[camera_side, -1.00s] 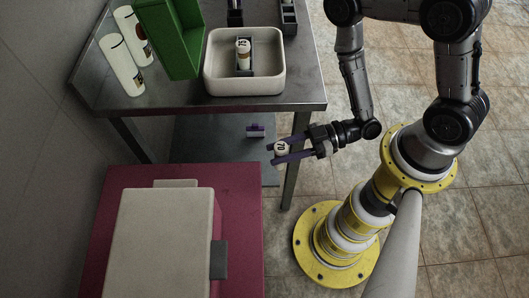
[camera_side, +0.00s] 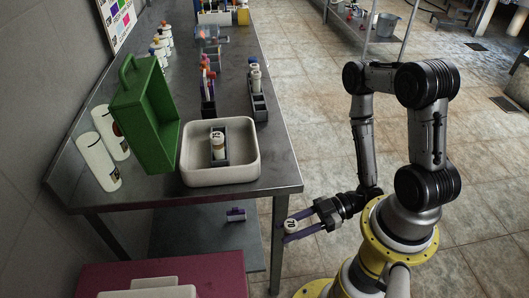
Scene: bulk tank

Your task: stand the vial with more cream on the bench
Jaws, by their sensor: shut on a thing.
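My gripper (camera_side: 291,229), with purple fingers, is shut on a white-topped vial (camera_side: 291,225) with dark marks on its cap. It holds this vial in the air off the front right corner of the bench (camera_side: 275,183), below the bench top. A second vial (camera_side: 217,146), with a white marked cap and a brownish lower part, is upright in a dark holder (camera_side: 225,129) inside a pale basin (camera_side: 248,165) on the bench. The body of the held vial is mostly hidden, and I cannot tell its cream level.
A green open caddy (camera_side: 150,112) and two white cylinders (camera_side: 99,165) are on the bench's left. Dark racks (camera_side: 259,105) with vials stand behind the basin. A maroon surface (camera_side: 215,272) is at the front.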

